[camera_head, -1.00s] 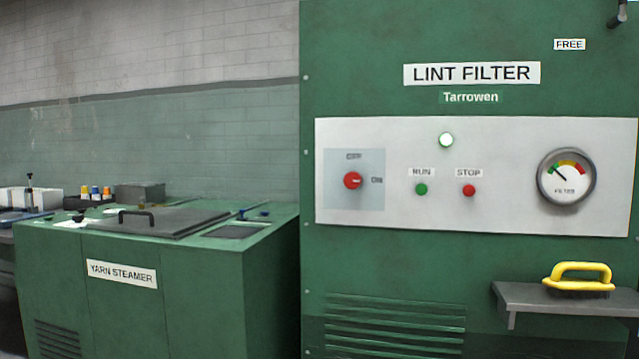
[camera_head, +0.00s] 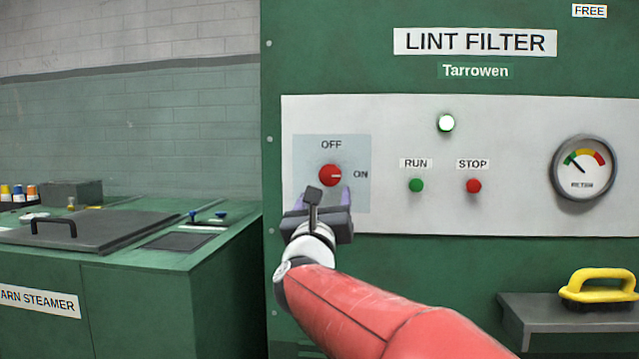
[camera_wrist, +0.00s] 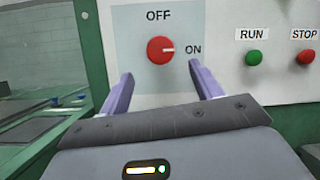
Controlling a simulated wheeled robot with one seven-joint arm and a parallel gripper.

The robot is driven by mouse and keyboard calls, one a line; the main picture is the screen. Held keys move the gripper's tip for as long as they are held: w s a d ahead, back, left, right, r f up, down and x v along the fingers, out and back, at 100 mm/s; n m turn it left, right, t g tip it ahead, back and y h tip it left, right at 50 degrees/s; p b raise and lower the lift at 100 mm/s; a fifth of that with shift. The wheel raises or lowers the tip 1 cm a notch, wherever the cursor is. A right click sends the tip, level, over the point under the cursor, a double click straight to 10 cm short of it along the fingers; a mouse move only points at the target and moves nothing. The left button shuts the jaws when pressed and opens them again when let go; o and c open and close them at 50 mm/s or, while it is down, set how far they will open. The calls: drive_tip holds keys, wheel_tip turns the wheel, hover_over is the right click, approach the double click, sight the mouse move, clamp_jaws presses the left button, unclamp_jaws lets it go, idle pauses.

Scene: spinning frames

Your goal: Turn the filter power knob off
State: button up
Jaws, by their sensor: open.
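The red filter power knob (camera_head: 330,175) sits on a pale square plate at the left of the lint filter's white panel (camera_head: 440,218). Its white mark points right, toward the word ON; OFF is printed above it. The knob also shows in the wrist view (camera_wrist: 160,50), between and beyond my two purple fingers. My gripper (camera_head: 322,196) is open and empty, just below and in front of the knob in the head view. The fingertips stand apart on either side, and I see no contact with the knob.
The green RUN button (camera_head: 416,185) and red STOP button (camera_head: 474,186) lie right of the knob. A lit white lamp (camera_head: 446,123) and a gauge (camera_head: 584,168) are farther right. A yellow-handled brush (camera_head: 598,286) rests on a shelf. The yarn steamer (camera_head: 130,290) stands at left.

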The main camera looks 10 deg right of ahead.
sight(330, 179)
drive_tip(key=p+x, duration=0.2)
drive_tip(key=x, duration=0.5)
drive_tip(key=shift+w+d+r, duration=0.1)
drive_tip(key=shift+w+r, duration=0.05)
drive_tip(key=c, duration=1)
drive_tip(key=shift+o, duration=0.2)
